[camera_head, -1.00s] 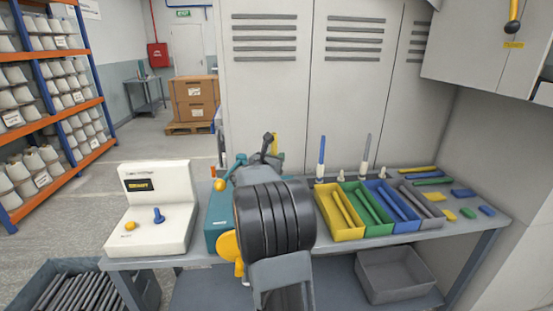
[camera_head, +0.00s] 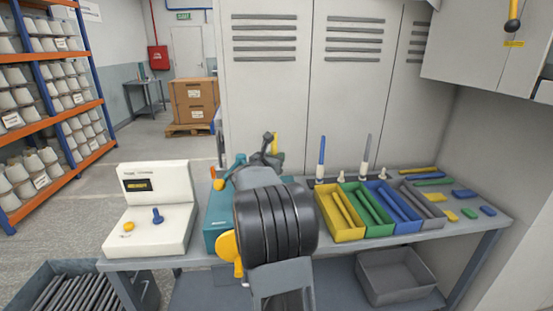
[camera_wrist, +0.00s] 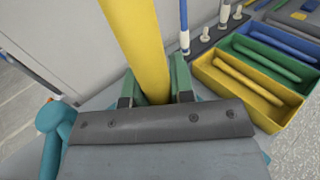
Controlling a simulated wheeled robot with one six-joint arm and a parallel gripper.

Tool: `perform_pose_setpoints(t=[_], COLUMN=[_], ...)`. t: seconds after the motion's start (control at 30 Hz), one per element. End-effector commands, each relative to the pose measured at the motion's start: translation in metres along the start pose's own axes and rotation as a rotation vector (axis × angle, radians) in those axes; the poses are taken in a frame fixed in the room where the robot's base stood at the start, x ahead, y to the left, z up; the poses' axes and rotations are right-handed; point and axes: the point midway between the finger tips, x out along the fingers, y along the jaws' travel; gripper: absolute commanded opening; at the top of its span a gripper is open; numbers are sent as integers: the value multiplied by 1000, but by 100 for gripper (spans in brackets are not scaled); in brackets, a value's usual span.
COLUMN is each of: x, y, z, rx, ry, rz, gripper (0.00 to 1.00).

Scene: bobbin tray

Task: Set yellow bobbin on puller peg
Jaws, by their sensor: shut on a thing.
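My gripper (camera_head: 268,153) is shut on the yellow bobbin (camera_head: 275,142), a long, smooth tube. In the wrist view the yellow bobbin (camera_wrist: 138,45) stands between the two green-padded fingers of my gripper (camera_wrist: 155,88) and runs up out of the picture. Its lower end is hidden behind the gripper body. A dark rail (camera_wrist: 208,42) of pale pegs is to the right of the bobbin and apart from it. Two rail pegs carry a blue bobbin (camera_head: 322,152) and a grey one (camera_head: 366,150); two short pegs (camera_head: 340,176) (camera_head: 384,174) are bare. I cannot tell which peg is the puller peg.
Yellow (camera_head: 331,232), green (camera_head: 374,229), blue (camera_head: 402,226) and grey (camera_head: 432,222) trays hold bobbins on the bench right of my arm. A white console (camera_head: 151,225) stands left. A teal machine (camera_head: 214,232) is partly behind my arm. Lockers (camera_head: 300,110) close off the back.

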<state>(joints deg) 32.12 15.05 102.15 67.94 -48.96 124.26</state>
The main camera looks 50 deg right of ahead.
Motion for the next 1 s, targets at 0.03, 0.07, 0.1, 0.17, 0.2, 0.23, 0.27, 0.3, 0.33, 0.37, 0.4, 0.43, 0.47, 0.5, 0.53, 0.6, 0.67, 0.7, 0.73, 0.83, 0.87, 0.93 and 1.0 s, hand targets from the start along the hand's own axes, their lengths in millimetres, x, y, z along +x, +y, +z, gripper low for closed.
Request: perform_pose_setpoints(t=[0.03,0.07,0.1,0.17,0.2,0.23,0.27,0.3,0.33,0.37,0.4,0.43,0.47,0.5,0.53,0.6,0.67,0.7,0.73,0.83,0.87,0.93,1.0], x=[0,0,0,0,0,0,0,0,0,0,0,0,0,0,0,0,0,0,0,0,0,0,0], y=[0,0,0,0,0,0,0,0,0,0,0,0,0,0,0,0,0,0,0,0,0,0,0], z=[-1,-1,-2,-3,-4,-4,-5,-5,-6,-6,-7,-6,-5,-5,-5,-4,-4,-3,-2,1,2,4,6], rx=[0,0,0,0,0,0,0,0,0,0,0,0,0,0,0,0,0,0,0,1,1,2,2], ry=[0,0,0,0,0,0,0,0,0,0,-1,-1,0,0,0,0,-1,-1,-1,-1,-1,0,0], rz=[0,0,0,0,0,0,0,0,0,0,0,0,0,0,0,0,0,0,0,0,0,0,0], gripper=[0,0,0,0,0,0,0,0,0,0,0,0,0,0,0,0,0,0,0,0,0,0,0])
